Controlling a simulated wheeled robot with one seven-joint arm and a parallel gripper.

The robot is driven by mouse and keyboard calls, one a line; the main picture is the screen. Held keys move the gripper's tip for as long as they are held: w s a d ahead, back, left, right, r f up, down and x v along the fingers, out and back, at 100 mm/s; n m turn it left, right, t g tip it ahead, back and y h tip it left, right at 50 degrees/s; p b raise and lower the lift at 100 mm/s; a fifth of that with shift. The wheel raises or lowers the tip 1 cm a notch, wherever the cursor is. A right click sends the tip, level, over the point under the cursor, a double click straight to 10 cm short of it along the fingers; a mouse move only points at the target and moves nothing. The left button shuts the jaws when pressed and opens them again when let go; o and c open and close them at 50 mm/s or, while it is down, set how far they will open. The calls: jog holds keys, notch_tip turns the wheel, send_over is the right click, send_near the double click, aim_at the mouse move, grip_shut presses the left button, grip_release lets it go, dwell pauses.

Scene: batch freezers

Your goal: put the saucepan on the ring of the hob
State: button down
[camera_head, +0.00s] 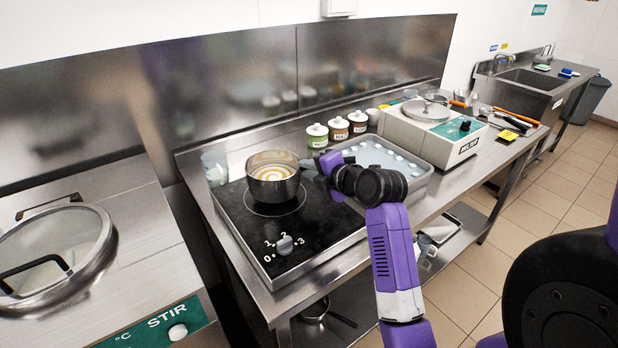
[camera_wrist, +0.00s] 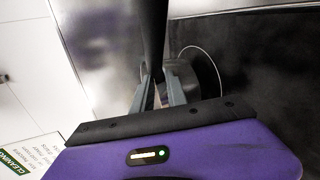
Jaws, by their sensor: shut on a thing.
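The saucepan (camera_head: 273,182) is a dark metal pan with a cream and brown swirl inside. It appears upright over the ring (camera_head: 277,213) of the black glass hob (camera_head: 313,236). The ring's front arc shows in front of the pan; I cannot tell whether its base touches the glass. My gripper (camera_head: 322,168) is at the pan's right side, shut on its handle. In the wrist view my gripper's fingers (camera_wrist: 159,96) close around the dark handle (camera_wrist: 152,32), and part of a pale ring line shows beside them. The handle is mostly hidden in the head view.
A knob (camera_head: 285,244) marked 0 to 3 is at the hob's front. A shallow metal tray (camera_head: 418,180) lies right of the hob, close to my arm. Several labelled jars (camera_head: 339,128) stand behind. A white machine (camera_head: 431,131) stands further right.

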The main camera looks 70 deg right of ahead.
jog(key=shift+f, duration=1.35)
jog(key=c, duration=1.3)
grip_release()
jog(key=shift+f, duration=0.15)
jog(key=shift+r, duration=0.25)
jog(key=b+v, duration=0.1)
jog(key=v, duration=1.1)
jog(key=shift+f+b, duration=0.15)
jog(key=shift+b, duration=0.15)
